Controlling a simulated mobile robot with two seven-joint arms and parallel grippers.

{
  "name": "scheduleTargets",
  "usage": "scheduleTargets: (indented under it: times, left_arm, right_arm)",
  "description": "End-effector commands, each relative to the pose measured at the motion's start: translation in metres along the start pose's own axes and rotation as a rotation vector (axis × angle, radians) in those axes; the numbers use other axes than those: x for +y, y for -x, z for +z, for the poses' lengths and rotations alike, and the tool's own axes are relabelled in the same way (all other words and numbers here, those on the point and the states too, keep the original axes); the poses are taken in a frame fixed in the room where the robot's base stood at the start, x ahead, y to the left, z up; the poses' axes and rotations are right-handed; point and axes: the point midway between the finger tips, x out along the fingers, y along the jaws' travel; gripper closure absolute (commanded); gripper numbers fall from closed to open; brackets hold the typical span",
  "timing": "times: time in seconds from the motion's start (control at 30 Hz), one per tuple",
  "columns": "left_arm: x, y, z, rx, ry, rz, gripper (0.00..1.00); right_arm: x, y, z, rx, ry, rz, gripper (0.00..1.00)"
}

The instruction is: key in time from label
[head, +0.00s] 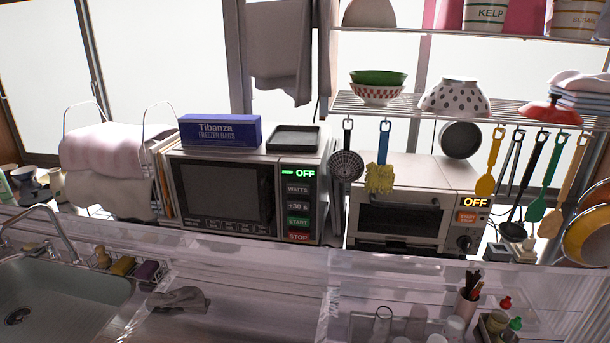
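A microwave (224,195) stands left of centre at the back, with its door shut. Its display (304,174) reads OFF in green. Below the display are the buttons WATTS (297,189), +30 s (297,205), a green START (298,222) and a red STOP (298,237). A toaster oven (400,215) stands to its right. Its display (475,202) reads OFF in yellow, above a START/STOP button (466,217) and a dark knob (465,243). I can make out no label with a time. Neither of my grippers is in view.
A blue Tibanza freezer bags box (220,131) and a dark tray (293,139) lie on the microwave. Utensils, such as a yellow spoon (486,178), hang before the toaster oven. A clear partition (240,262) crosses the front. A sink (60,295) is at left.

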Motion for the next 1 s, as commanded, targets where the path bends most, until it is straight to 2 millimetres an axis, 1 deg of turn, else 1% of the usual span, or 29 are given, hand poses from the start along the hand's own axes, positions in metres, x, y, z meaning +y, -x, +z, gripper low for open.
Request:
scheduleTargets:
  times: [0.03, 0.07, 0.1, 0.17, 0.2, 0.27, 0.3, 0.37, 0.4, 0.43, 1.0]
  left_arm:
    - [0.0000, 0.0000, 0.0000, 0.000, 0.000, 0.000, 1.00]
    - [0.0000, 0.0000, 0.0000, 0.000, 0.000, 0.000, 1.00]
    - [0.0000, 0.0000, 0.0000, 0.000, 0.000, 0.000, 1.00]
    - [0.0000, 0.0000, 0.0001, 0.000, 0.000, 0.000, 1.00]
    - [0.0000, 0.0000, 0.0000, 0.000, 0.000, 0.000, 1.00]
    - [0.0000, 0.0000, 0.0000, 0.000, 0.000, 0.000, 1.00]
    - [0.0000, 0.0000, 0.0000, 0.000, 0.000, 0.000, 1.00]
    - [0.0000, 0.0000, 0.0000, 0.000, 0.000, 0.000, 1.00]
    - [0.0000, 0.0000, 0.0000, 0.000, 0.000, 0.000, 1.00]
    - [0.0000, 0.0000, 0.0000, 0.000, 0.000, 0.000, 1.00]
    - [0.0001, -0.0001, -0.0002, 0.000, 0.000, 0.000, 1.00]
  right_arm:
    - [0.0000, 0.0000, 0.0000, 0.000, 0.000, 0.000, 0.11]
    - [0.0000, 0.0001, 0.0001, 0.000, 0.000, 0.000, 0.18]
    - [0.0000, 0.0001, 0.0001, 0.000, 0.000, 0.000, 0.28]
    - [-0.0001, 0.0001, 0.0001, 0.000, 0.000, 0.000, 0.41]
    - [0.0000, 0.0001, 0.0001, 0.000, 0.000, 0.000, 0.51]
    - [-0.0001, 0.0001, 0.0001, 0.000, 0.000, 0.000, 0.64]
    - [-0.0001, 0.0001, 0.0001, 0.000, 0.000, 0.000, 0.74]
    - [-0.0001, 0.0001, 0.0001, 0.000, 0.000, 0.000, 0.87]
    - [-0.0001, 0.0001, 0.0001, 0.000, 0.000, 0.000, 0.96]
    - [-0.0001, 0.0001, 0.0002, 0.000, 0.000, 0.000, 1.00]
    - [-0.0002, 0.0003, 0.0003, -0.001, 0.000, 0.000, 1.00]
